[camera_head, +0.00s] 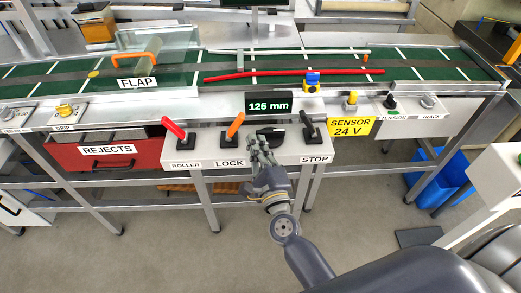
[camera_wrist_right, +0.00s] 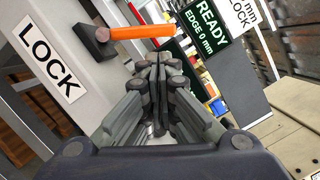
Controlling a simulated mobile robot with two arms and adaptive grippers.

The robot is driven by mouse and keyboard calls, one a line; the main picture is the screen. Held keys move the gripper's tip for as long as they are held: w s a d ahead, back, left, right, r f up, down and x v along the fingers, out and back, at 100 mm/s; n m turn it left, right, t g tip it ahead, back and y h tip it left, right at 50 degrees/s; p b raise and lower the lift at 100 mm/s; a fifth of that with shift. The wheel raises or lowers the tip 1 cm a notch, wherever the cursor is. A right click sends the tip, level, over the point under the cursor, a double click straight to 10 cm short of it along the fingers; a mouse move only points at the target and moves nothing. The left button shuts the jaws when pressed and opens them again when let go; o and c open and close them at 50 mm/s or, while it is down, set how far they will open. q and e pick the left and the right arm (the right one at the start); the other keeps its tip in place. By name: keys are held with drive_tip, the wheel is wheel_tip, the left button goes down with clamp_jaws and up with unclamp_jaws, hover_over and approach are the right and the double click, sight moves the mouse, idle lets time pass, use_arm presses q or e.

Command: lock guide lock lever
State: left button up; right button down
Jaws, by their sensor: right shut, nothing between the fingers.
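The lock lever is an orange handle (camera_head: 236,125) on a black base above the LOCK label (camera_head: 229,163). It leans up and to the right in the head view. In the right wrist view the orange lever (camera_wrist_right: 142,32) lies across the top, its black base to the left, beside the LOCK label (camera_wrist_right: 52,65). My right gripper (camera_head: 259,141) is over the front panel, right of the orange lever. In the right wrist view my right gripper's fingers (camera_wrist_right: 157,72) are closed together and empty, with the lever beyond the fingertips. No contact with it shows. My left gripper is not in view.
A red ROLLER lever (camera_head: 174,128) stands left of the orange one. A black STOP lever (camera_head: 307,122) stands to the right. A dark low part (camera_head: 271,131) sits just behind my gripper. The display (camera_head: 269,106) reads 125 mm.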

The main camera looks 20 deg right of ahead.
sight(235, 127)
drive_tip(key=shift+w+d+r, duration=0.1)
drive_tip(key=shift+w+r, duration=0.05)
drive_tip(key=shift+w, duration=1)
drive_tip(key=shift+w+d+r, duration=0.1)
drive_tip(key=shift+w, duration=1.05)
drive_tip(key=shift+p, duration=0.35)
